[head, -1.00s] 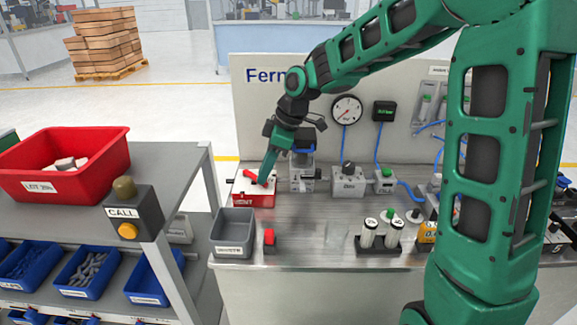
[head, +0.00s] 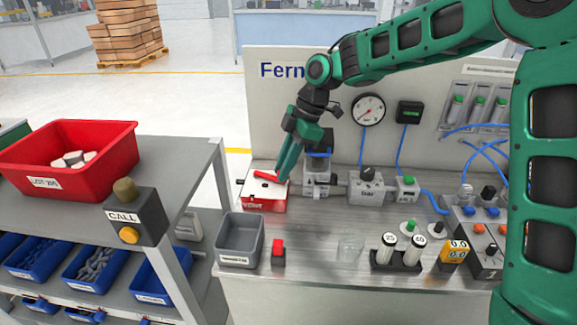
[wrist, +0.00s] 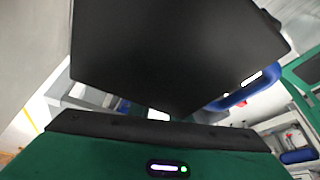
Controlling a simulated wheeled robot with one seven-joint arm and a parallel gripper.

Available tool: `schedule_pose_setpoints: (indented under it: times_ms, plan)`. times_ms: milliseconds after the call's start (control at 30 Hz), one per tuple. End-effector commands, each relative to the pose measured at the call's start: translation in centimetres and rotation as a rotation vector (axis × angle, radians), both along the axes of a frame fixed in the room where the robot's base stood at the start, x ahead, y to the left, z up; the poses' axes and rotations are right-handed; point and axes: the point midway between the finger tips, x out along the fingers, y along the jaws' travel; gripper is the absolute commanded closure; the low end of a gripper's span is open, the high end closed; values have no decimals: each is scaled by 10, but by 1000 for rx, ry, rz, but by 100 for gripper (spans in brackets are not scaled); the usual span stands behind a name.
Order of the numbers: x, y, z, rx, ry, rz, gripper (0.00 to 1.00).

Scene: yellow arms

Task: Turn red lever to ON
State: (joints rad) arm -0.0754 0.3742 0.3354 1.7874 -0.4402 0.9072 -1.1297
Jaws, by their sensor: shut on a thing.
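The red lever (head: 266,175) sits on the white top of a small red-and-white box (head: 265,204) at the left end of the workbench. It lies slanted across the top, its right end lower in the picture. My gripper (head: 283,175) comes down from above right with its green fingertips at the lever's right end, shut on it. The fingers partly hide that end. No ON mark is readable. In the wrist view a large dark block fills the middle above my green gripper housing, and the lever does not show.
A grey bin (head: 240,240) and a red-topped block (head: 278,252) stand in front of the box. A blue-and-grey device (head: 317,172) stands close to its right, beside the fingers. A backboard with a gauge (head: 368,110) rises behind. Bare bench (head: 320,222) lies to the front right.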

Motion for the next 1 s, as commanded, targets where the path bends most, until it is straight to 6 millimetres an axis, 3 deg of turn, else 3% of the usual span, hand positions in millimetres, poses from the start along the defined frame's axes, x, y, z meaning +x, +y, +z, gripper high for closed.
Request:
schedule_pose_setpoints:
  times_ms: [333,367,433,767,1000]
  plan:
    - [0,5,3,8,-7,9,100]
    - [0,5,3,7,-7,8,78]
    - [-1,5,2,6,-6,9,64]
    - [0,2,3,2,-3,5,64]
    - [5,-9,31,2,-6,3,64]
